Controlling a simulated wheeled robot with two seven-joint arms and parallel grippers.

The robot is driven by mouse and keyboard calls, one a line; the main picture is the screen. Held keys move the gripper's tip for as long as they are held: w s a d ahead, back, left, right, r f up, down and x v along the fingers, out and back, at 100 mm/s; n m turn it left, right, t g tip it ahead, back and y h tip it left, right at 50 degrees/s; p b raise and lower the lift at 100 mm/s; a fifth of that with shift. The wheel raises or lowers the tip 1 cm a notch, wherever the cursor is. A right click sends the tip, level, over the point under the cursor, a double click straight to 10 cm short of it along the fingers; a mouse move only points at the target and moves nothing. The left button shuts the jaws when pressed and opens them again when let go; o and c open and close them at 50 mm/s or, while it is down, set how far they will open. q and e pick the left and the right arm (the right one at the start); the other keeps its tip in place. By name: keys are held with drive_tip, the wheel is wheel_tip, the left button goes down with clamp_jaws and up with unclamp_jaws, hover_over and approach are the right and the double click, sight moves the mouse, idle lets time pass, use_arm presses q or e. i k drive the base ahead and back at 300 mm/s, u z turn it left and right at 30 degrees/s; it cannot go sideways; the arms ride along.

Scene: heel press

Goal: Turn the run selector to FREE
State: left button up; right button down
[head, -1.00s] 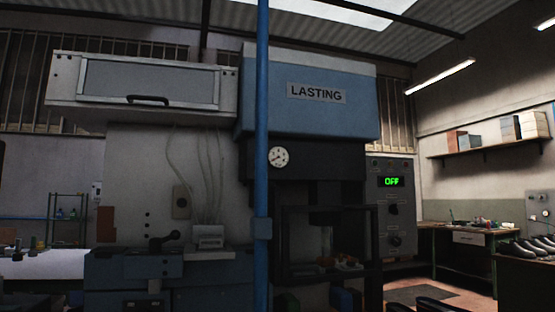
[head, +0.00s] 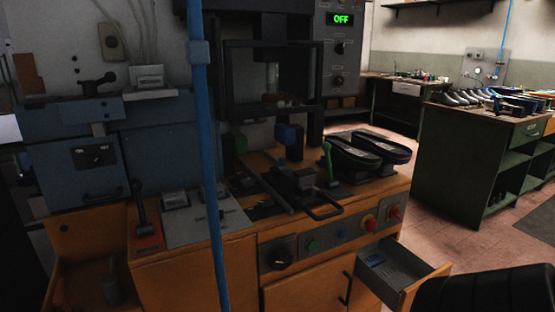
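A black rotary knob (head: 281,257) sits on the front panel of the orange bench, at its left end. Other dark knobs show on the grey control panel (head: 338,60) under a green OFF display (head: 341,19). Neither of my grippers can be made out in view.
A blue post (head: 207,150) stands in front of the bench. A drawer (head: 400,270) is open at the bench's right front. Shoe soles (head: 370,150) lie on top. A dark rounded shape (head: 485,293) fills the bottom right. Floor (head: 465,235) shows clear towards the green workbench (head: 470,165).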

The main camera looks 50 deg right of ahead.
sight(282, 259)
drive_tip(key=z, duration=1.65)
drive_tip(key=k, duration=0.5)
drive_tip(key=u, duration=0.9)
drive_tip(key=i, duration=0.6)
drive_tip(key=z, duration=0.65)
drive_tip(key=i, duration=0.5)
drive_tip(key=z, duration=0.05)
